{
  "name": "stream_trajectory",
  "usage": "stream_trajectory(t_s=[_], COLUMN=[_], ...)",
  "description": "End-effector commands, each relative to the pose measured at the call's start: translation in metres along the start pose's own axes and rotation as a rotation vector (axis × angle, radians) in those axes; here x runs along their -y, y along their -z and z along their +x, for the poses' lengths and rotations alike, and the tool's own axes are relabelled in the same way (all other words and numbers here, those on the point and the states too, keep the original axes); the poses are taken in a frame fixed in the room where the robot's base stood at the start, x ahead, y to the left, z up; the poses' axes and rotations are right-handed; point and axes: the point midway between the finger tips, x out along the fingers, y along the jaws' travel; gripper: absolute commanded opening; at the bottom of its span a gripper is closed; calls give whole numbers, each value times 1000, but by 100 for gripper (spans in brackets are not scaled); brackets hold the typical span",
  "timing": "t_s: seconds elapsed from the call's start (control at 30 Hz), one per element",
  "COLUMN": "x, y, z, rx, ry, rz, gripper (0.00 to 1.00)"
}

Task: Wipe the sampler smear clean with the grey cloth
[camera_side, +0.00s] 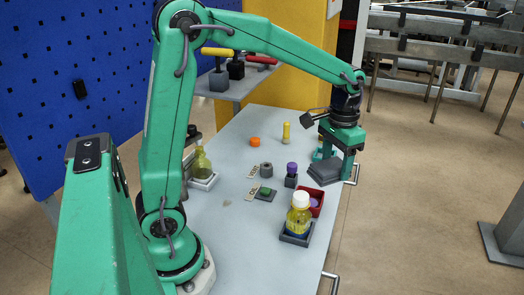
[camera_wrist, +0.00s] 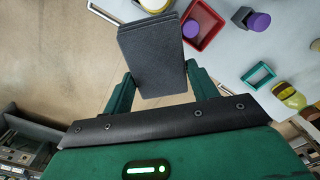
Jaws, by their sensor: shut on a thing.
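The grey cloth (camera_side: 325,173) is a folded dark pad held in my gripper (camera_side: 337,150), at the right edge of the table in the side view. In the wrist view the cloth (camera_wrist: 152,55) sits between the two green fingers of my gripper (camera_wrist: 160,80), which are shut on it. It hangs out over or close to the table edge, with floor behind it. A small pale patch (camera_side: 228,203) and a tan spot (camera_side: 197,232) lie on the tabletop; I cannot tell which is the sampler smear. Two labels are too small to read.
A red tray (camera_side: 316,199) and a yellow bottle with white cap (camera_side: 298,215) stand near the right edge. A purple-topped item (camera_side: 291,173), a grey ring (camera_side: 266,169), an orange piece (camera_side: 255,141) and a flask (camera_side: 201,165) stand around. The table's near-left area is mostly clear.

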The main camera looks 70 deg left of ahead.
Motion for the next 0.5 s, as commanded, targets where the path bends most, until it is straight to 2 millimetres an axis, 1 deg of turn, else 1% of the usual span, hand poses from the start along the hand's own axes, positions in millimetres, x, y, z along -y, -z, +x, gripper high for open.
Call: stream_trajectory(t_s=[0.3,0.43,0.5], x=[2,10,17], y=[-1,-4,-7], z=[0,3,6], rx=[0,0,0], ry=[0,0,0], rz=[-5,-24,-42], gripper=[37,37,37])
